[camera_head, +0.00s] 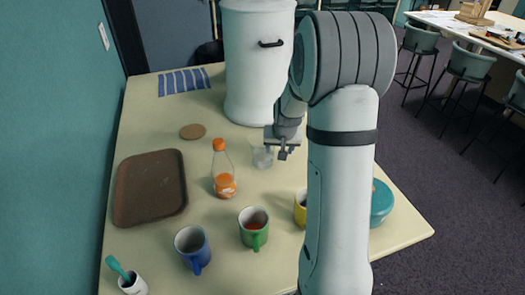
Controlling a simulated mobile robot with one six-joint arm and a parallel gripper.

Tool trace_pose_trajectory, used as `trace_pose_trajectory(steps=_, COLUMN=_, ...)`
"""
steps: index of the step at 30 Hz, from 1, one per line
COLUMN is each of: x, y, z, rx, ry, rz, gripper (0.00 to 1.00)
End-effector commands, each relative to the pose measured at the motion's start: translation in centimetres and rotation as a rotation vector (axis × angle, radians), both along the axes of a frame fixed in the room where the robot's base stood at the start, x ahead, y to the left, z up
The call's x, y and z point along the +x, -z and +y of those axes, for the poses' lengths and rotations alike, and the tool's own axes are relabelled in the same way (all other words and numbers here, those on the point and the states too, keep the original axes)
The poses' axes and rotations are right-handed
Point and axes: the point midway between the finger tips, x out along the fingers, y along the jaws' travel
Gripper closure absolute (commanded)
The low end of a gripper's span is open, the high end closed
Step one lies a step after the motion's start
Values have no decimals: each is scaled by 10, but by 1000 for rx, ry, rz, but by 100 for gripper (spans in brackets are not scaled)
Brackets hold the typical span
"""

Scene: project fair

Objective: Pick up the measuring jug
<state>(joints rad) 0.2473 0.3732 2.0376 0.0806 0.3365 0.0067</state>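A small clear vessel (262,157), which looks like the measuring jug, stands on the cream table. It is see-through, and its handle and markings are too small to make out. My gripper (283,151) is just to its right in the picture, pointing down close to its rim. I cannot tell whether the gripper touches it. The fingers are small and partly overlap, so their opening is unclear.
A large white canister (252,65) stands behind the gripper. A bottle with orange liquid (224,170), a brown tray (149,188) and a cork coaster (193,131) are to the left. Blue (192,247), green (253,228) and yellow (300,209) mugs stand in front; a teal bowl (381,203) is right.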

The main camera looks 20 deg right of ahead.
Motion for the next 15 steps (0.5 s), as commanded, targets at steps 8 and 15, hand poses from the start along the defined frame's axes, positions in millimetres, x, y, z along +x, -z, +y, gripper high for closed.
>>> trace_pose_trajectory(steps=8, x=5, y=13, z=-1, rx=-1, ry=-1, rz=-1, gripper=43)
trace_pose_trajectory(steps=15, x=5, y=13, z=-2, rx=-1, ry=0, rz=-1, gripper=52)
